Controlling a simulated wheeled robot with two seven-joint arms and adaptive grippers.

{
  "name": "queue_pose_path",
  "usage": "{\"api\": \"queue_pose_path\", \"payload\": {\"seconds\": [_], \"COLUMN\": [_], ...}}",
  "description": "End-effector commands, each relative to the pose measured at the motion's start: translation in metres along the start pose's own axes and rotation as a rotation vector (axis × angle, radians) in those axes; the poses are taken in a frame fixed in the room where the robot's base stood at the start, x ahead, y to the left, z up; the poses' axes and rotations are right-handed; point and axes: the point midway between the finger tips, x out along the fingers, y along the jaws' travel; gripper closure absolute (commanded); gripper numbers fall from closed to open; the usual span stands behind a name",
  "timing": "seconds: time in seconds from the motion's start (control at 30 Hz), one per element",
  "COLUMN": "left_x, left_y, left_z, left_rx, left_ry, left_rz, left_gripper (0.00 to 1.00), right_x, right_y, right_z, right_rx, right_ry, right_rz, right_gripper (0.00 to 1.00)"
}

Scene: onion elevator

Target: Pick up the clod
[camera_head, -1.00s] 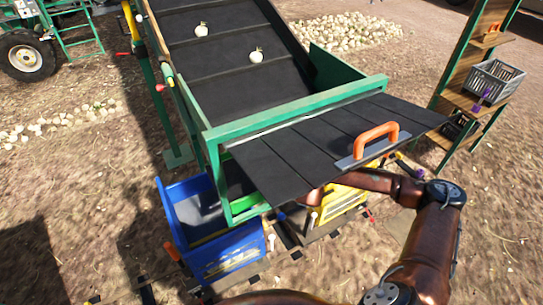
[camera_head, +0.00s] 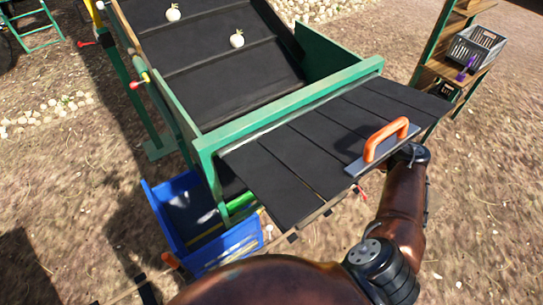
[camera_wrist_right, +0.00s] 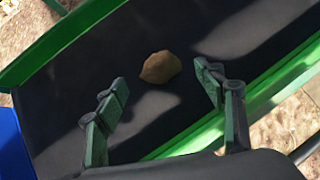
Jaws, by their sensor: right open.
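The clod (camera_wrist_right: 160,67) is a small brown lump on a dark belt surface between green side rails in the right wrist view. My right gripper (camera_wrist_right: 163,85) is open, with its two green fingers on either side of the picture and the clod beyond and between their tips. Nothing is held in it. In the head view my right arm reaches under the black slatted cover, so the right gripper and the clod are hidden there. My left gripper does not show.
The green-framed elevator (camera_head: 290,100) carries two onions (camera_head: 237,39) on its black belt. An orange-handled float (camera_head: 385,145) lies on the slatted cover (camera_head: 320,150). A blue crate (camera_head: 225,250) stands below. A shelf with a grey basket (camera_head: 476,46) is at the right.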

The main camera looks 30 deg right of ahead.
Motion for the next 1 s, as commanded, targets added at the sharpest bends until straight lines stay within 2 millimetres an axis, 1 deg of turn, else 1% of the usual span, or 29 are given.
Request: {"api": "queue_pose_path", "payload": {"seconds": [0.03,0.1,0.2,0.3,0.57,1.0], "left_x": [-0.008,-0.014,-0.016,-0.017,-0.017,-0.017], "left_y": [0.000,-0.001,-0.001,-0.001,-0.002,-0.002], "left_z": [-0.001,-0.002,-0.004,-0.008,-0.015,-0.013], "left_rx": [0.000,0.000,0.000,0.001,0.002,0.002], "left_ry": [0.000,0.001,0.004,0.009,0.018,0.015], "left_rz": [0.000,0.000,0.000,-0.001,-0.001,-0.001], "left_gripper": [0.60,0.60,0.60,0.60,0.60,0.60], "right_x": [0.005,0.015,0.029,0.037,0.040,0.039], "right_y": [0.000,0.000,-0.001,-0.002,-0.002,-0.002], "right_z": [0.002,0.002,0.001,0.000,-0.001,-0.001], "right_rx": [0.000,0.001,0.002,0.002,0.002,0.002], "right_ry": [0.001,0.001,0.000,-0.001,-0.001,-0.001], "right_rz": [-0.003,-0.003,-0.003,-0.003,-0.003,-0.004], "right_gripper": [0.37,0.37,0.37,0.37,0.38,0.68]}}
